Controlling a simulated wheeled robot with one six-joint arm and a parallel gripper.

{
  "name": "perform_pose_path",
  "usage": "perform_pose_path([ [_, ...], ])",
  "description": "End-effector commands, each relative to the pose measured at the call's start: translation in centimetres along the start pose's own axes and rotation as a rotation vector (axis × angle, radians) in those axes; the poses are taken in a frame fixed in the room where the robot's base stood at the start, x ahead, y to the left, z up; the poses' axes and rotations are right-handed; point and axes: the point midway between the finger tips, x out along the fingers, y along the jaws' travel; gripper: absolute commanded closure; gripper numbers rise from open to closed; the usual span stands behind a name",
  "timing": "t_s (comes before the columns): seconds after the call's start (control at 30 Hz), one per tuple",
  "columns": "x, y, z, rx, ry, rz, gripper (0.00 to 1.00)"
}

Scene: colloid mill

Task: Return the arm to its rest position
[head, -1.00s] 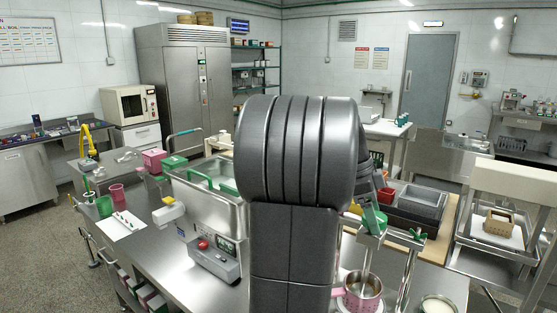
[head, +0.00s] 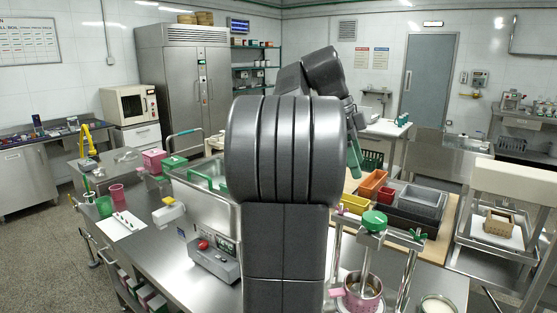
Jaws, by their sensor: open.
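My arm stands in the middle of the head view, its large dark grey shoulder and upper link covering the centre. The forearm rises behind it, and the wrist hangs down on its right side.
Orange (head: 372,184) and yellow (head: 355,203) bins and grey trays (head: 420,203) lie to the right. A white dish (head: 437,304) is at the front right. The air above the bench is mostly clear.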

Motion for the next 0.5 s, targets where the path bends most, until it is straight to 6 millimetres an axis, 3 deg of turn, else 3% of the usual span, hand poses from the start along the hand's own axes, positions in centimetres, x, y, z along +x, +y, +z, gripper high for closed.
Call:
perform_pose_path([
  [0.5,9.8,0.1,-0.1,0.000,0.001,0.005,0.24],
])
